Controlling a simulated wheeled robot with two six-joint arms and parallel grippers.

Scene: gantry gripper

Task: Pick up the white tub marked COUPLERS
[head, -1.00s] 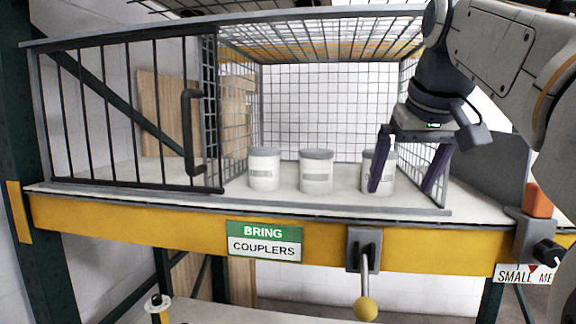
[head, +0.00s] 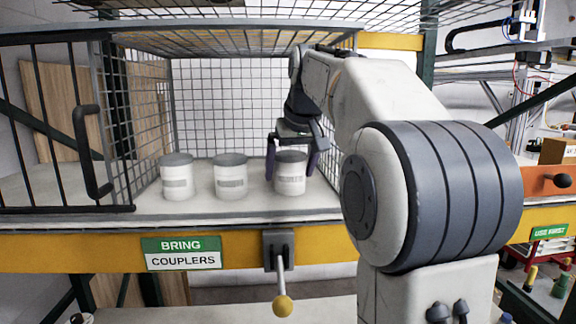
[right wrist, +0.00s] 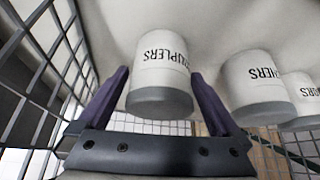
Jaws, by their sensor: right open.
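The white tub marked COUPLERS (right wrist: 160,66) has a grey lid and stands upright on the cage floor. In the head view it is the rightmost tub (head: 290,181) of a row of three. My right gripper (head: 290,174) is open, with one purple finger on each side of this tub. In the right wrist view the gripper (right wrist: 160,74) has the tub between its fingers, with small gaps visible at the sides. My left gripper is not in view.
A middle tub (head: 230,180) and a left tub (head: 177,180) stand to the left, their labels only partly readable. Wire mesh walls (head: 232,105) and a mesh roof enclose the shelf. The black barred gate (head: 60,130) stands left of the opening. A yellow-knobbed lever (head: 282,304) hangs in front.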

